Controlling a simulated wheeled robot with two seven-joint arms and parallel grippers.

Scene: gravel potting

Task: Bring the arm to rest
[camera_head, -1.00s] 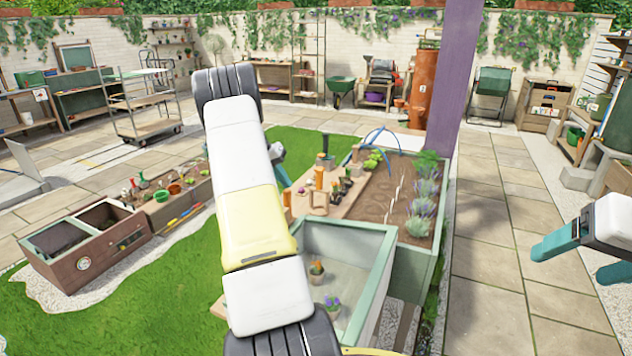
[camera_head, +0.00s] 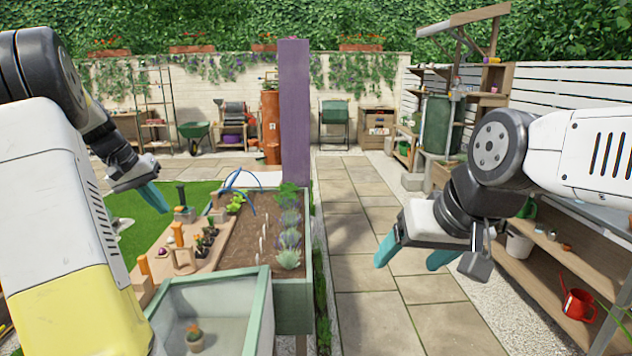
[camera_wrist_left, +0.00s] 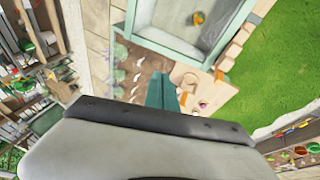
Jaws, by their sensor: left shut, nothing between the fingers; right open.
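My left gripper (camera_head: 152,194) is in the left part of the head view, above the lawn to the left of the raised planting bed (camera_head: 246,245). Its teal fingers are together and hold nothing. In the left wrist view its fingers (camera_wrist_left: 161,93) show over the edge of the bed and the wooden ledge. My right gripper (camera_head: 412,254) is at the right of the head view, above the paved path. Its teal fingers are apart, with nothing between them.
A glass-walled cold frame (camera_head: 262,310) with a small potted plant (camera_head: 195,338) stands at the front. A purple post (camera_head: 294,110) rises behind the bed. A wooden shelf (camera_head: 545,275) with a red watering can (camera_head: 578,304) is at the right. The paved path (camera_head: 375,300) is clear.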

